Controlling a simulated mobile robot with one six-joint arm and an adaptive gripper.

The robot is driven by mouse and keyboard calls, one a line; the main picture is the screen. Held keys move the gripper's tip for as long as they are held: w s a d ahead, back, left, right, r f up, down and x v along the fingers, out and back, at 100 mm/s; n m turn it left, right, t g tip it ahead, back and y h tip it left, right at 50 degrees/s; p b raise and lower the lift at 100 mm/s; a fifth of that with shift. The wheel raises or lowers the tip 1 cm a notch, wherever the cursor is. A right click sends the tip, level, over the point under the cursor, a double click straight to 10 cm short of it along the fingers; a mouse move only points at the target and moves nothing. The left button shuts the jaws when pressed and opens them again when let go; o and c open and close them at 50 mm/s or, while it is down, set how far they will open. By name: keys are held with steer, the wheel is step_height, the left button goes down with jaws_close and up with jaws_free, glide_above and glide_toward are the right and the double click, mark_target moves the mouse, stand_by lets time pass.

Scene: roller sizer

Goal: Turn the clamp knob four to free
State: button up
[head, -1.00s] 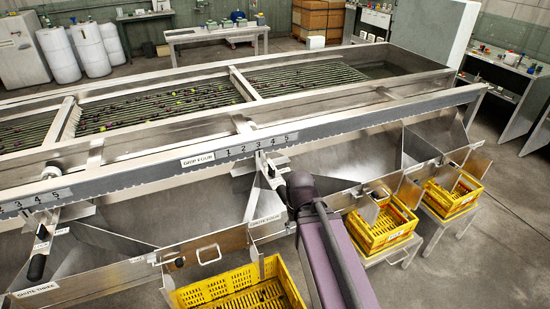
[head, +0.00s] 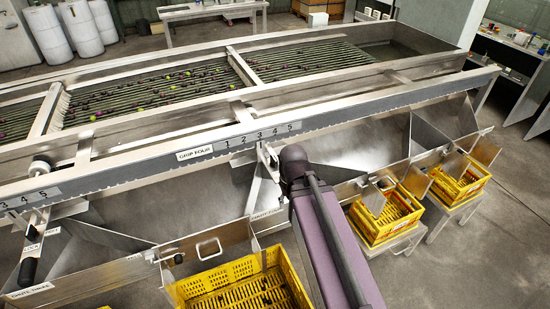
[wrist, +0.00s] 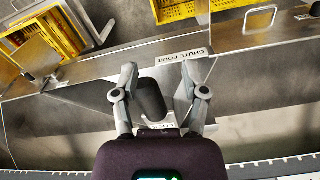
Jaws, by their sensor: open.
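In the wrist view a black cylindrical knob (wrist: 151,99), which I take to be clamp knob four, stands between the two grey fingers of my gripper (wrist: 159,72). The fingers are spread on either side with a visible gap, and I see no grip on it. A small plate (wrist: 160,129) with partly hidden lettering lies near its base. In the head view the clamp bracket (head: 267,156) sits on the rail near number 3, right of the GRIP FOUR label (head: 194,153). My arm hides the knob and my gripper there.
The CHUTE FOUR label (wrist: 183,56) is on the metal edge beyond the fingers. Yellow crates (head: 237,288) stand below the chutes. Another black-handled clamp (head: 28,271) is at the left. The numbered rail (head: 130,164) runs across the machine.

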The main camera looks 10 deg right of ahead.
steer(key=o, duration=0.6)
steer(key=shift+w+r, duration=0.1)
steer(key=shift+w, duration=0.1)
step_height(320, 180, up, 12)
steer(key=m+p, duration=1.2)
steer(key=m, duration=0.4)
glide_above(274, 158)
steer(key=shift+f, duration=0.25)
step_height(274, 158, down, 14)
steer(key=b, duration=1.3)
steer(key=shift+r+b, duration=0.25)
steer(key=shift+b, duration=0.1)
steer(key=c, duration=1.1)
